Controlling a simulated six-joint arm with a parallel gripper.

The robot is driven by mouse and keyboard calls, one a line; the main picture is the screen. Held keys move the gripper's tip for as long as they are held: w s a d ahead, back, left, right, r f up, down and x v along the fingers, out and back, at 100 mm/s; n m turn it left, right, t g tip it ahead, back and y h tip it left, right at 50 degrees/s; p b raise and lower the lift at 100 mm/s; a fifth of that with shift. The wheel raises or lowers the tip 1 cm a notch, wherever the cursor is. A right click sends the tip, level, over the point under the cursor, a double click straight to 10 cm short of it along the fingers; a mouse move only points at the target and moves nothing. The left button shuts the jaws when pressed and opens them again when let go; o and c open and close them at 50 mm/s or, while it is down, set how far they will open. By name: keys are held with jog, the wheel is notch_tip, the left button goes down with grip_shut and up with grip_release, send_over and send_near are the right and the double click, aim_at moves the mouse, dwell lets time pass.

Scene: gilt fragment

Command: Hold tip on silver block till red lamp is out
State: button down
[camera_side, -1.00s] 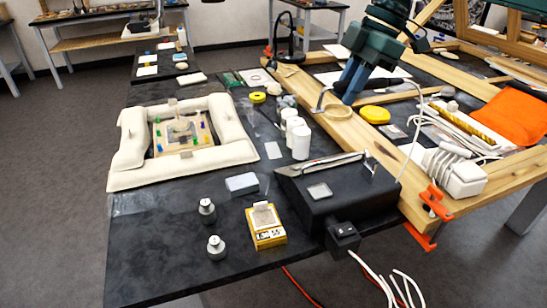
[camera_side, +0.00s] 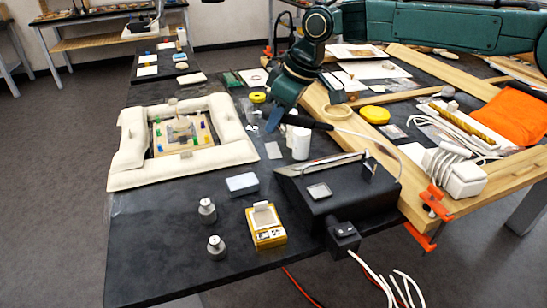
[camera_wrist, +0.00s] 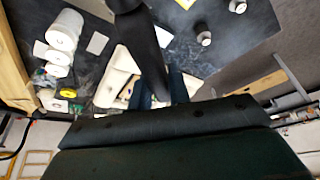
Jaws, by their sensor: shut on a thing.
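My gripper (camera_side: 276,122) is shut around a black pen-like tool (camera_side: 308,122) with a pale cable at its right end, held above the dark table. The wrist view shows the tool's dark handle (camera_wrist: 148,45) running down to my gripper (camera_wrist: 170,88). I cannot make out its tip clearly. A small silver-grey block (camera_side: 262,211) sits on a yellow box (camera_side: 268,237) with a small display, at the table's front. My gripper is well behind and apart from it. I cannot pick out a red lamp or tell whether one is lit.
A black device (camera_side: 335,192) stands right of the yellow box. Two metal weights (camera_side: 207,210) (camera_side: 216,246) and a pale block (camera_side: 242,184) stand left of it. White cylinders (camera_side: 301,143) are close to the tool. A padded frame (camera_side: 130,172) lies at left. The front left table is clear.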

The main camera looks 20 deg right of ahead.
jog(key=w+a+f+m+t+h, duration=0.1)
jog(key=a+f+m+h, duration=0.2)
jog(key=a+f+m, duration=0.3)
jog(key=shift+w+a+f+m, duration=0.35)
jog(key=shift+f+m, duration=1.35)
jog(key=shift+f, duration=0.75)
jog(key=shift+s+f, duration=0.1)
jog(key=shift+f, duration=0.1)
jog(key=shift+f, duration=2.6)
jog(key=shift+f, duration=0.35)
dwell(1.8)
